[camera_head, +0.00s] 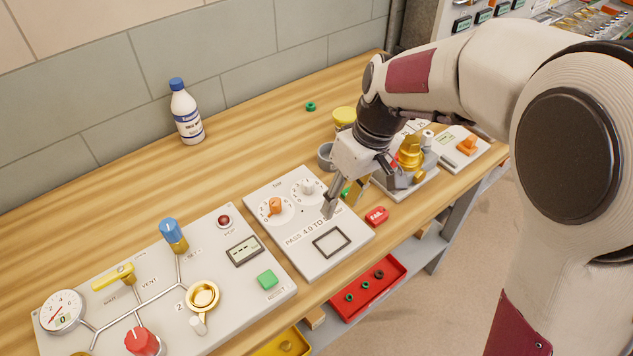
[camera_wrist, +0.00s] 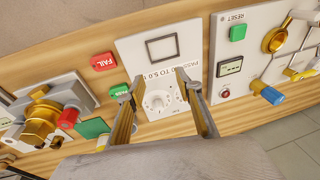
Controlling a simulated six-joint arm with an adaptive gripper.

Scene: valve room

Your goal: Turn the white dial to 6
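The white dial (camera_head: 308,188) has a white knob on a round numbered face, on a pale panel (camera_head: 292,252). An orange-knobbed dial (camera_head: 275,206) sits to its left. My gripper (camera_head: 342,203) is open and empty, pointing down over the panel, to the right of the white dial in the head view. In the wrist view, the white dial (camera_wrist: 157,101) shows between the two spread fingers of my gripper (camera_wrist: 158,85). The fingers appear apart from the knob. The number it points at is too small to read. The orange dial does not show in the wrist view.
A red FAIL block (camera_head: 377,215) and a green block (camera_head: 345,193) lie just right of the panel. A brass valve unit (camera_head: 411,157) stands farther right. A grey cup (camera_head: 325,155) is behind the gripper. A panel with valves (camera_head: 215,235) lies to the left.

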